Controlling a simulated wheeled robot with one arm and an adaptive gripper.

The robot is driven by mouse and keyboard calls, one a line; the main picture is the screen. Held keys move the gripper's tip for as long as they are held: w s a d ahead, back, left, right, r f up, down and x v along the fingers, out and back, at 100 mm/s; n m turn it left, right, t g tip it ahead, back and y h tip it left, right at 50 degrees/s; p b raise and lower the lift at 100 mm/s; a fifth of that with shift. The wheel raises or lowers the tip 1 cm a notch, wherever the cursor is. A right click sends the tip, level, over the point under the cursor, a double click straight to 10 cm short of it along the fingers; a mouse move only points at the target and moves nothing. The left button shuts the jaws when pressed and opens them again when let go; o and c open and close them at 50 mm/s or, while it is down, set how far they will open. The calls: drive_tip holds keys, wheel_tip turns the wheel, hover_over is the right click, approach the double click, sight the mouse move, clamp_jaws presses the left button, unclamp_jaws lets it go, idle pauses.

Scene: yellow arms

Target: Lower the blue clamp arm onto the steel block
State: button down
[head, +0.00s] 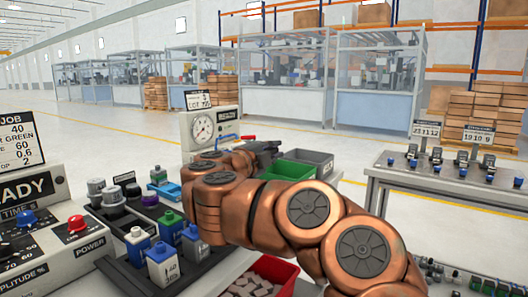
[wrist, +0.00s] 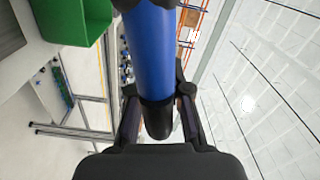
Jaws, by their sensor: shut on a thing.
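My gripper (wrist: 158,115) has its two dark fingers on either side of a thick blue bar, which I take for the blue clamp arm (wrist: 152,55). The bar runs down from the top edge of the wrist view, and its black lower end lies between the fingers. In the head view my gripper (head: 266,150) is a dark shape beyond my copper-coloured arm, beside the gauge box. Its fingertips and the held bar cannot be made out there. I cannot pick out the steel block in either view.
A gauge box (head: 199,133) stands behind, with a small red-ended blue bar (head: 229,137) beside it. Green (head: 287,170) and grey (head: 316,158) bins are right of my gripper; the green bin (wrist: 75,22) also shows in the wrist view. Bottles (head: 163,265) and a red bin (head: 272,273) are nearer.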

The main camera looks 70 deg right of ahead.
drive_tip(key=shift+s+f+b, duration=0.2)
drive_tip(key=shift+f+b, duration=0.45)
drive_tip(key=shift+f, duration=0.6)
drive_tip(key=c, duration=1.1)
unclamp_jaws()
drive_tip(key=shift+r, duration=5)
